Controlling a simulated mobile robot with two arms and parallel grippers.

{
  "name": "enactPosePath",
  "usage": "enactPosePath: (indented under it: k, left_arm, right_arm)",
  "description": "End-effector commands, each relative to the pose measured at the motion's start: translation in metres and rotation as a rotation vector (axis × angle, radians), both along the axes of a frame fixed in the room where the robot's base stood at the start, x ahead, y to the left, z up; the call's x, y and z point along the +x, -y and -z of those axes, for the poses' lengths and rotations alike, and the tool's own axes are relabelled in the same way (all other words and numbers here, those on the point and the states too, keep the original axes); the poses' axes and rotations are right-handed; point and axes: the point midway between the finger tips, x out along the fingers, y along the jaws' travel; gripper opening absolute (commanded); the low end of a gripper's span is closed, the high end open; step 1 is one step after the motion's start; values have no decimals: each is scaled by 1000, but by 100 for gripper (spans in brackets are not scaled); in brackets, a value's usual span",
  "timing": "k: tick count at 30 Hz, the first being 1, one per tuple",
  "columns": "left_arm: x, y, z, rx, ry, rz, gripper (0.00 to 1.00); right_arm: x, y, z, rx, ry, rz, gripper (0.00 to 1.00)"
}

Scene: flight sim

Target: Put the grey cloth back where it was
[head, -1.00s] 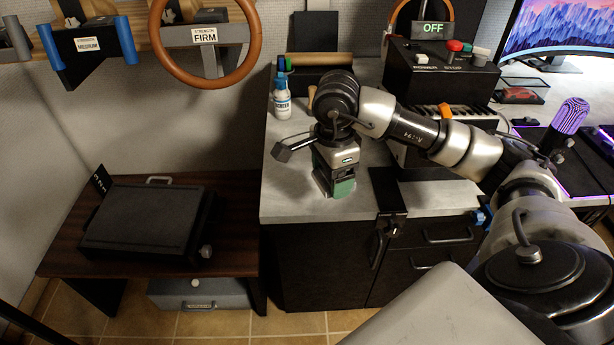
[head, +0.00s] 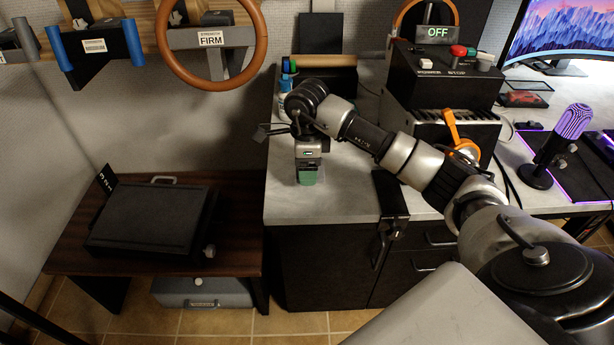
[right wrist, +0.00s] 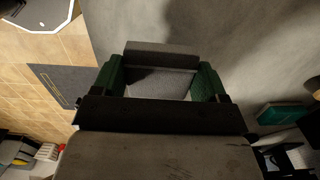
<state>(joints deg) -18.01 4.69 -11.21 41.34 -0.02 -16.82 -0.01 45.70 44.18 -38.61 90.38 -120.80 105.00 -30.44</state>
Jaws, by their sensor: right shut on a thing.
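The grey cloth (right wrist: 160,83) shows in the right wrist view as a grey, textured piece between the green fingers of my right gripper (right wrist: 160,82). The gripper is shut on it. In the head view my right gripper (head: 308,177) points down over the left part of the grey counter (head: 345,195), near its left edge. The cloth cannot be made out in the head view, and I cannot tell whether it touches the counter. My left gripper is not in view.
Bottles (head: 285,82) stand at the counter's back left, close behind my right arm. A black control box (head: 442,78) and an orange-handled lever (head: 455,133) stand to the right. A low wooden table (head: 235,230) with a black case (head: 150,220) is at left.

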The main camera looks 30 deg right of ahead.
Motion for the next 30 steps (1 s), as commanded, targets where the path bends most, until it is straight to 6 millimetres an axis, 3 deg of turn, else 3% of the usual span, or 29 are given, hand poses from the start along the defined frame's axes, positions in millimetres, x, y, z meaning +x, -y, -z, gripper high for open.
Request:
enactPosePath:
  k: [10,24,25,29,30]
  left_arm:
    - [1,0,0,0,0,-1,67]
    - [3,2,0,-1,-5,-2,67]
    - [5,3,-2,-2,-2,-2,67]
    - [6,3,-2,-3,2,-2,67]
    - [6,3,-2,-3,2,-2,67]
  right_arm:
    - [0,-1,39,1,-2,-1,55]
    - [1,0,43,0,1,-1,55]
    - [1,0,43,0,1,-1,78]
    - [1,0,43,1,1,-1,98]
    - [1,0,43,1,1,-1,99]
